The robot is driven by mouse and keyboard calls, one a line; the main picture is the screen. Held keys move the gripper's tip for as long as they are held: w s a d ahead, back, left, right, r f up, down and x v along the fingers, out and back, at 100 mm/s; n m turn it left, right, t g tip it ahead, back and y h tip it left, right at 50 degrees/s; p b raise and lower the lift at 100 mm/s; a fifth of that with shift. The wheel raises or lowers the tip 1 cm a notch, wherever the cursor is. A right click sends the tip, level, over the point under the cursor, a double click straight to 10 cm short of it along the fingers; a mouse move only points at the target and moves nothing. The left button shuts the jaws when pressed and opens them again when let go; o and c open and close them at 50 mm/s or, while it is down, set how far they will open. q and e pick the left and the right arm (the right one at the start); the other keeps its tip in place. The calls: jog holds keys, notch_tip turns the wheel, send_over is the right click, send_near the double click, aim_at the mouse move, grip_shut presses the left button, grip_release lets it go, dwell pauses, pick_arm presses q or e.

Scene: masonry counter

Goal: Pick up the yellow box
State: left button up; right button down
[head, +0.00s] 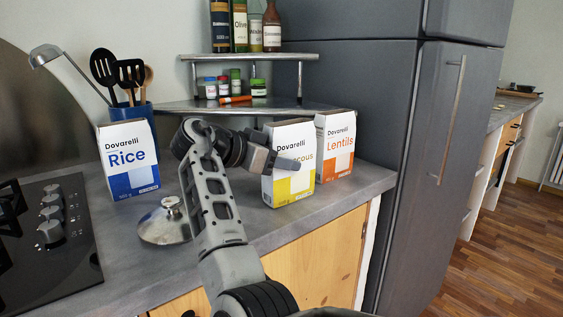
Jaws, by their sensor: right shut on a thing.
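The yellow box (286,190), a white and yellow carton with a partly covered name ending in "cous", stands upright near the counter's front edge. My right gripper (288,164) reaches it from the left and is shut on its upper part. One finger lies across the front face; the other finger is hidden. The box's base looks to be at counter level, and I cannot tell any gap under it. My left gripper is not in view.
An orange Lentils box (336,148) stands close at the right, and a blue Rice box (129,160) at the left. A metal lid (166,224) lies beside my arm. A corner shelf (262,104) with jars is behind; the fridge (408,150) bounds the right.

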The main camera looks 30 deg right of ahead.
aim_at(281, 144)
jog(key=shift+r, duration=1.5)
jog(key=shift+s+a+r, duration=0.1)
jog(key=shift+s+r, duration=0.1)
jog(key=shift+r, duration=0.1)
jog(key=s+a+r, duration=0.5)
jog(key=s+r, duration=0.4)
jog(key=s, duration=0.3)
jog(key=shift+a, duration=0.35)
jog(key=shift+s+r, duration=0.15)
